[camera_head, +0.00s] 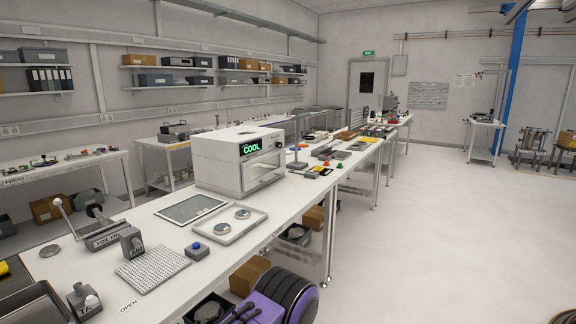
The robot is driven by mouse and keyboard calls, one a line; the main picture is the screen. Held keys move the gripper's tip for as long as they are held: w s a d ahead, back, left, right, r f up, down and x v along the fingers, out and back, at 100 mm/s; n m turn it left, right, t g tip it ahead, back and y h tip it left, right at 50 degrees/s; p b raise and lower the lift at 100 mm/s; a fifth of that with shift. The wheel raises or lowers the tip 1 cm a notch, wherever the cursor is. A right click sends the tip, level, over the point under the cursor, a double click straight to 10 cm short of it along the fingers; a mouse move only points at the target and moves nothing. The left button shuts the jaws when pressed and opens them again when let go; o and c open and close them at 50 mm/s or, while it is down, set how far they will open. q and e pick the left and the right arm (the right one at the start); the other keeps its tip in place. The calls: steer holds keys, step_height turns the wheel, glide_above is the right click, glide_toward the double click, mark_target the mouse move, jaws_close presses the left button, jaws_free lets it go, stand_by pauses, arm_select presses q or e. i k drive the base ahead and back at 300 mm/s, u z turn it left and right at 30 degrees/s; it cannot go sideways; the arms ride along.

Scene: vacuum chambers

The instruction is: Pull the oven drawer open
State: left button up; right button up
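The oven (215,161) is a white box on the near long bench, left of the picture's middle. A dark panel on it shows "COOL" in green (251,147). Its front faces right, toward the aisle. A pale drawer front or handle (264,171) crosses a darker recess in that face. The drawer looks shut, with nothing standing out far from the front, but it is too small to be sure. I cannot make out either gripper in this view, and nothing is seen touching the oven.
On the near bench (163,210), a dark-faced panel (190,208) and a tray with two round discs (234,226) lie close before the oven. A perforated plate (153,270) and a blue-button box (197,251) are nearer. Small tools stand beyond the oven. The floor (430,235) at right is clear.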

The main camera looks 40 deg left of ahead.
mark_target(253, 174)
steer(key=i, duration=1.05)
steer(key=u, duration=1.7)
